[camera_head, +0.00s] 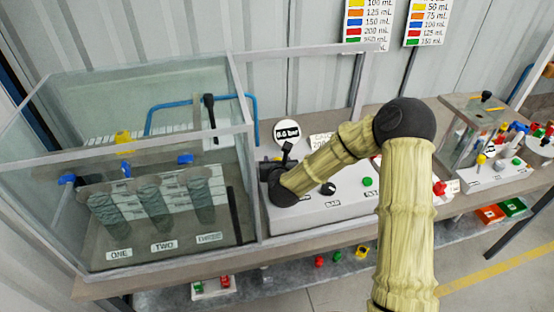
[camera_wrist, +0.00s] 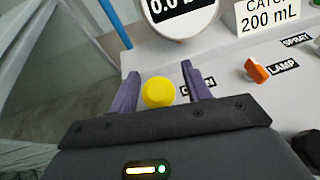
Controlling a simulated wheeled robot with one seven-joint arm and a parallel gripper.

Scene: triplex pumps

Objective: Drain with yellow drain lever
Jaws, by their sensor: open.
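The yellow drain lever (camera_wrist: 158,92) shows in the wrist view as a round yellow knob on the light panel, beside a partly covered label that seems to read DRAIN. My gripper (camera_wrist: 160,72) is open, with one purple finger on each side of the knob. Whether either finger touches it I cannot tell. In the head view, my gripper (camera_head: 287,152) is at the left end of the white control panel (camera_head: 330,212), below the round gauge (camera_head: 287,131).
An orange LAMP lever (camera_wrist: 257,71) is to the right of my gripper. The gauge reads about 0.0 bar. A glass tank (camera_head: 245,160) with three labelled cylinders, ONE, TWO and THREE, stands immediately left of the panel. A second smaller rig (camera_head: 482,183) stands at the right.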

